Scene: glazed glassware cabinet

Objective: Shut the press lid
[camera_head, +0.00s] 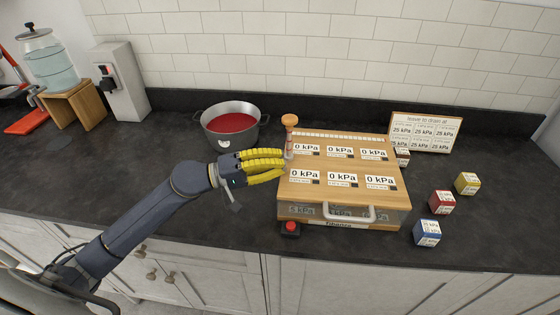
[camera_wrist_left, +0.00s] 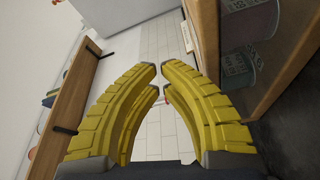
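The press is a wooden box (camera_head: 297,188) on the counter. Its top panel, the lid (camera_head: 340,166), carries several 0 kPa labels and looks down on the box; I cannot tell whether it is fully seated. A pale handle (camera_head: 340,214) crosses the front edge. My left gripper (camera_head: 287,162) is just left of the press, beside a post with a wooden knob (camera_head: 290,120). In the left wrist view its yellow fingers (camera_wrist_left: 160,76) curve inward until the tips nearly meet, with nothing between them. Labelled jars (camera_wrist_left: 250,22) show inside a wooden box there. My right gripper is out of view.
A pot of red contents (camera_head: 231,122) stands behind my left gripper. A red button (camera_head: 290,228) is at the press's front left. Coloured cubes (camera_head: 441,202) lie to its right, and a label board (camera_head: 424,132) stands behind. The front left counter is clear.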

